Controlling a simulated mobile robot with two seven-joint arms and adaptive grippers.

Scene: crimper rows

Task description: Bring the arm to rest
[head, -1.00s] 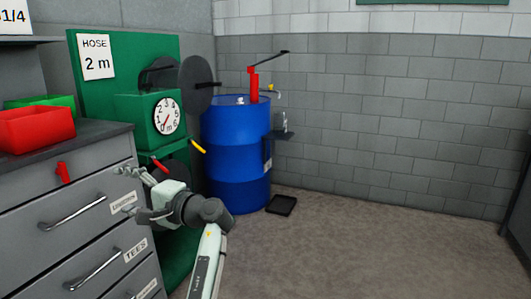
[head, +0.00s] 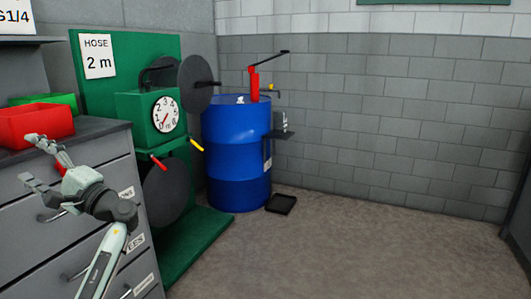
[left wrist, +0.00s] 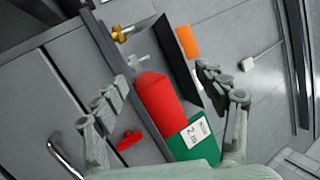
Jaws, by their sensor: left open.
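My left gripper (head: 38,160) is open, its fingers spread, in front of the grey drawer cabinet (head: 105,172) in the head view. Nothing shows between its fingers. In the left wrist view its two fingers (left wrist: 162,82) stand apart at either side, with a red bin (left wrist: 157,103) seen beyond them. I cannot tell the exact gap to the cabinet front. My right gripper is not in view.
The red bin (head: 36,125) and a green one (head: 45,99) stand on the cabinet top. A small red part (left wrist: 129,141) is on the cabinet front. The green hose stand (head: 138,75) and blue drum (head: 236,150) are to the right. The floor (head: 370,245) at right is clear.

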